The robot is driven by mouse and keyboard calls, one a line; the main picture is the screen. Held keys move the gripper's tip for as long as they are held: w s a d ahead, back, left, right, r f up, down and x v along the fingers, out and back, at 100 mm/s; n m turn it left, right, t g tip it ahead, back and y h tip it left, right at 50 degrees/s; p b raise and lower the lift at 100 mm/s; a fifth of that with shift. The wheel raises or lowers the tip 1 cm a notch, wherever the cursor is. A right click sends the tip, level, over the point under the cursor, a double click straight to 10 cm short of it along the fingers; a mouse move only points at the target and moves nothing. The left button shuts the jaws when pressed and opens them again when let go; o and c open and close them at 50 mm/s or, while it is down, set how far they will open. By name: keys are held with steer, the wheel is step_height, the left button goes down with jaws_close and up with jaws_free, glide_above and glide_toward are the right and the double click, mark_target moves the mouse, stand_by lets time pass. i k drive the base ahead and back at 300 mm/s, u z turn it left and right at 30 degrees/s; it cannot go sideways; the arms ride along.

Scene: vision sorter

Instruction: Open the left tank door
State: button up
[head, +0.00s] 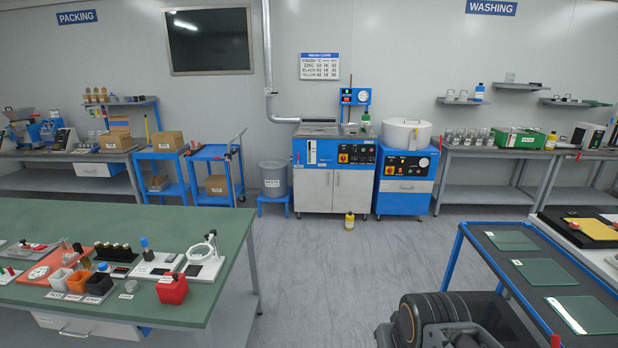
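The tank unit (333,152) stands against the back wall in the head view, a blue and grey cabinet with a control panel. Its left tank door (312,191) is a pale panel in the lower front and looks shut. The right tank door (354,191) beside it looks shut too. Small dark handles seem to sit near the seam between them, too small to make out well. Dark rounded links of my arm show at the bottom, right of centre. My gripper is not in view.
A yellow bottle (349,220) stands on the floor in front of the right door. A grey bin (273,178) is left of the unit, a round-topped washer (405,182) right. Floor is clear between the green bench (190,215) and the dark-topped cart (478,242).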

mark_target(313, 188)
steer(key=u, duration=0.2)
steer(key=i, duration=5.75)
steer(key=z, duration=0.05)
